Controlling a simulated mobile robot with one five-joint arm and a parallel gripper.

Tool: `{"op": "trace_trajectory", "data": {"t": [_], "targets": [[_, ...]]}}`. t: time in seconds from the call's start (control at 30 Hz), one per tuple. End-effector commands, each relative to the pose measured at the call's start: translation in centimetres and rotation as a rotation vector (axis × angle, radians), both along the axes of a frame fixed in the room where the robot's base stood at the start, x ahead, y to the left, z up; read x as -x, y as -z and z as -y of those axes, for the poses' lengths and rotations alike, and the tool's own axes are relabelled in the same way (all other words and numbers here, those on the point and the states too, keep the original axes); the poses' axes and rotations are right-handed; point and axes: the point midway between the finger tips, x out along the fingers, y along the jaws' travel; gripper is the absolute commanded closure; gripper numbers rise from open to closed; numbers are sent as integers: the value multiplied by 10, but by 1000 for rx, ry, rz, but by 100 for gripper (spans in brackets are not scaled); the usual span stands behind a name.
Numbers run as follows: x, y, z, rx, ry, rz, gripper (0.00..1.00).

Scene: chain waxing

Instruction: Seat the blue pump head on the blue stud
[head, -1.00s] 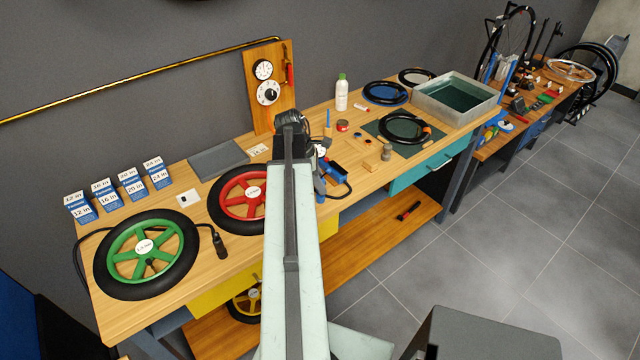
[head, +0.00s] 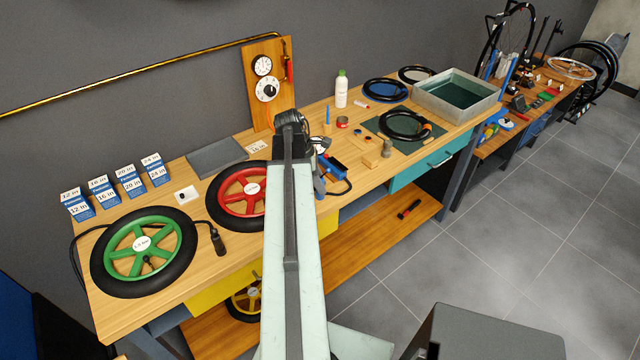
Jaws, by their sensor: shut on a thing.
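My gripper (head: 319,172) shows only in part at the right side of my arm's end, over the middle of the bench; the arm hides the rest. It is shut on a small blue piece, which looks like the blue pump head (head: 319,185); the fingers' grip on it is hard to see. Just to its right a blue block-shaped part (head: 337,168) sits on the bench, with a black hose curving below it. I cannot make out the blue stud for sure. A thin blue upright piece (head: 328,115) stands farther back.
A red wheel (head: 228,203) lies left of my arm, partly hidden by it. A green wheel (head: 122,260) lies farther left, with a black handle (head: 219,240) beside it. Small wooden blocks (head: 387,149), a green mat (head: 424,144) and a metal tub (head: 424,101) are to the right.

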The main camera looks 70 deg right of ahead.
Motion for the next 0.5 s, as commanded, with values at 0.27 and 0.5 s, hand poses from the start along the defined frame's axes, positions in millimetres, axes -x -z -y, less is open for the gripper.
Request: {"op": "trace_trajectory", "data": {"t": [0.27, 0.5], "targets": [[0, 5, 0, 0, 0, 0, 100], [-1, 4, 0, 0, -1, 0, 66]]}}
